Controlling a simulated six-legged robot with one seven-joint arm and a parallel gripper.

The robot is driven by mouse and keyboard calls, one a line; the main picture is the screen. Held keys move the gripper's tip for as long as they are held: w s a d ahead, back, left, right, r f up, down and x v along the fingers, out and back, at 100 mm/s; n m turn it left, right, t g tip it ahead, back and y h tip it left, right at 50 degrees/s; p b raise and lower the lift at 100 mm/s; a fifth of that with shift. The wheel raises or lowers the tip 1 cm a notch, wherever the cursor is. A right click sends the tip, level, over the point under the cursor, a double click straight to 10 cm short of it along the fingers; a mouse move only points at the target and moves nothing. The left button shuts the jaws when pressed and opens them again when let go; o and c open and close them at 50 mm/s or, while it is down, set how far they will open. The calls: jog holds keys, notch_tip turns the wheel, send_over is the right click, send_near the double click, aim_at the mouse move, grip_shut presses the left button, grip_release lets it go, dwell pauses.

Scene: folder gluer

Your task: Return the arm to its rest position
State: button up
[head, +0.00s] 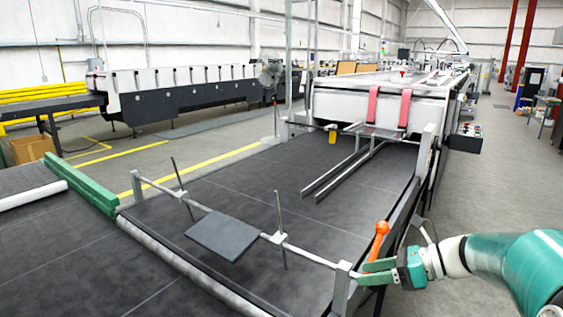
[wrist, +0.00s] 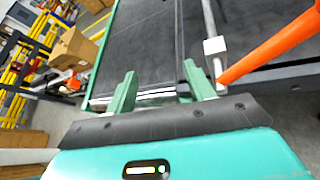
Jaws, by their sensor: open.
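My gripper (head: 379,272) is at the lower right of the head view, at the right edge of the dark conveyor bed, beside an orange handle (head: 379,238). Its green fingers are apart and nothing is between them. In the wrist view the two green fingertips (wrist: 158,88) are spread, with the dark bed and its front roller edge beyond them. The orange handle (wrist: 275,50) runs in from the upper right, next to the right finger; I cannot tell whether they touch. My teal arm reaches in from the lower right.
A metal crossbar (head: 310,256) with upright rods and a dark plate (head: 222,236) spans the bed. A side bracket (head: 341,288) stands left of my gripper. A control box (head: 465,138) juts from the machine's right side. Grey floor (head: 510,215) on the right is free.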

jog(key=s+a+n+h, duration=0.2)
jog(key=s+n+h, duration=0.4)
jog(key=s+n, duration=0.3)
jog(key=s+a+f+n+t+h, duration=0.1)
jog(key=s+a+n+h, duration=0.1)
jog(key=s+n+h, duration=0.4)
jog(key=s+n, duration=0.4)
jog(key=n, duration=0.6)
jog(key=shift+a+t, duration=0.15)
jog(key=shift+t, duration=0.15)
jog(key=shift+s, duration=0.1)
jog(key=c, duration=0.4)
jog(key=shift+o, duration=0.2)
